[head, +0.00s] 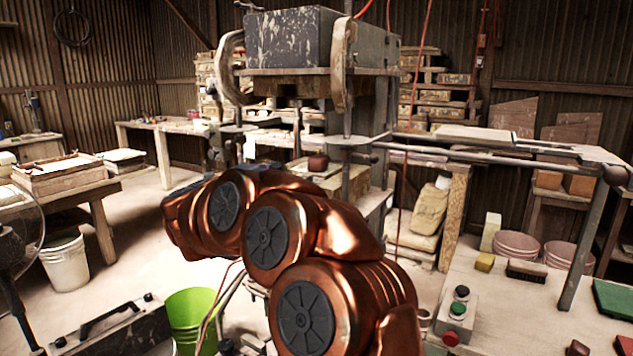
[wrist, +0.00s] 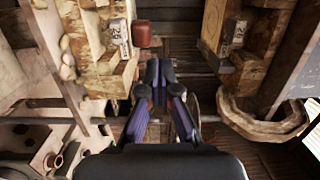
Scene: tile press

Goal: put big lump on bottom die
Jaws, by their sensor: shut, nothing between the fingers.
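The big lump (head: 318,162) is a rounded red-brown block. In the head view it sits on the pale bottom die (head: 322,174) under the press's raised upper part. In the wrist view, which is turned sideways, the lump (wrist: 142,34) rests against the face of the wooden bottom die (wrist: 112,72) at left. My gripper (wrist: 158,65) is shut and empty, its dark fingers together in the gap between the two wooden blocks. The lump is apart from the fingers, a little beyond and left of the tips. In the head view my copper arm hides the gripper.
The upper die block (head: 285,88) hangs above the lump, with curved metal arms at its sides. A control box with buttons (head: 457,315) stands on the right table. A green bucket (head: 192,312) is on the floor. A workbench (head: 150,125) stands behind.

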